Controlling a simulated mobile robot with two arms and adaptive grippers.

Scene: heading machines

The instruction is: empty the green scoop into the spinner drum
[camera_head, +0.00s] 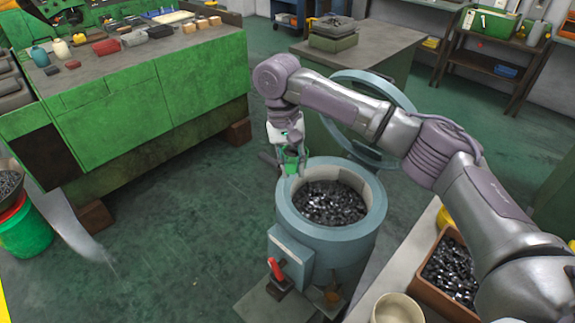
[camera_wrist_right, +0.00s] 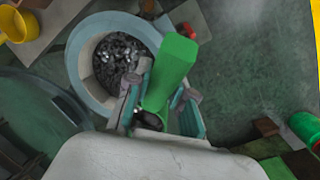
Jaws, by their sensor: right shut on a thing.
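The spinner drum (camera_head: 330,225) is a blue-grey round tub with its top open. Dark metal pieces (camera_head: 332,203) lie inside it. The drum also shows at the upper left of the right wrist view (camera_wrist_right: 78,80). My right gripper (camera_head: 291,158) is at the drum's far left rim, shut on the green scoop. In the right wrist view the scoop (camera_wrist_right: 172,70) extends up from between the teal fingers (camera_wrist_right: 160,115), beside the drum's rim. The scoop's inside is hidden, so I cannot tell whether it holds anything. My left gripper is not in view.
The drum's round lid (camera_head: 375,85) stands open behind it, under my right arm. A brown box of dark pieces (camera_head: 450,270) and a beige cup (camera_head: 397,308) are at the lower right. A green workbench (camera_head: 150,100) is at left. A green bucket (camera_head: 28,232) stands on the floor.

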